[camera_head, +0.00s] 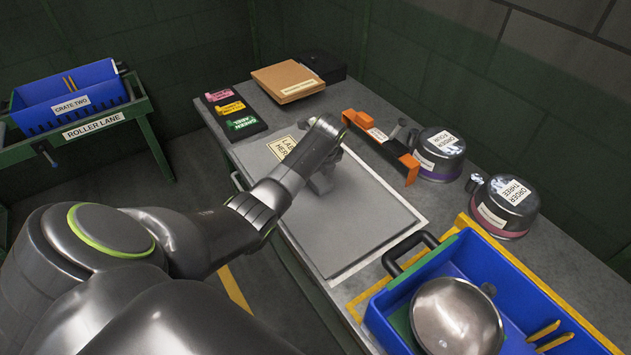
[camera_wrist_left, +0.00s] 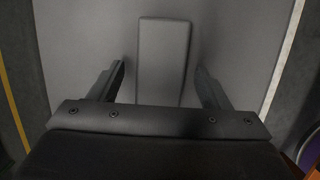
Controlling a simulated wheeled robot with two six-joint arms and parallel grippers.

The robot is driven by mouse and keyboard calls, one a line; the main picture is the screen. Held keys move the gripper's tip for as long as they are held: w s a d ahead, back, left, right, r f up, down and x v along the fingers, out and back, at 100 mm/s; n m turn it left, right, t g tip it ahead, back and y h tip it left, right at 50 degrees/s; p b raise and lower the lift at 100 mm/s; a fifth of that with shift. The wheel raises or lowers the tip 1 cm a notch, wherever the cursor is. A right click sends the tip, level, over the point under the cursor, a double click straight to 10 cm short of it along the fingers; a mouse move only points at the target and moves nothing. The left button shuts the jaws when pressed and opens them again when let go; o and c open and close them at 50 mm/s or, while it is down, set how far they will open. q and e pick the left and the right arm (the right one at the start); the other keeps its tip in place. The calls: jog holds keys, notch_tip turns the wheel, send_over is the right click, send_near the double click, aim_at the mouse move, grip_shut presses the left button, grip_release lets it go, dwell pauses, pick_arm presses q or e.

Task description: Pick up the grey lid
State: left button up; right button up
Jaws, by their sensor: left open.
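The grey lid (camera_head: 365,220) appears to be the broad flat panel lying on the worktop inside a white outline. In the left wrist view its grey surface (camera_wrist_left: 90,50) fills most of the picture. A raised grey bar (camera_wrist_left: 163,60), which looks like its handle, stands out from it. My left gripper (camera_head: 322,182) is over the far part of the panel and partly hidden by my arm. In the left wrist view the open fingers (camera_wrist_left: 160,85) stand on either side of the bar, with a gap at each side. My right gripper is not in view.
A blue crate (camera_head: 480,262) with a shiny round metal vessel (camera_head: 455,318) stands at the near right. Two pots (camera_head: 440,155) (camera_head: 505,205) and an orange bracket (camera_head: 382,145) are on the right. A cardboard box (camera_head: 287,80) is at the back.

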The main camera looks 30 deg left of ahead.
pick_arm(q)
jog(key=c, duration=1.1)
jog(key=shift+c, duration=1.3)
jog(key=shift+r, duration=0.1)
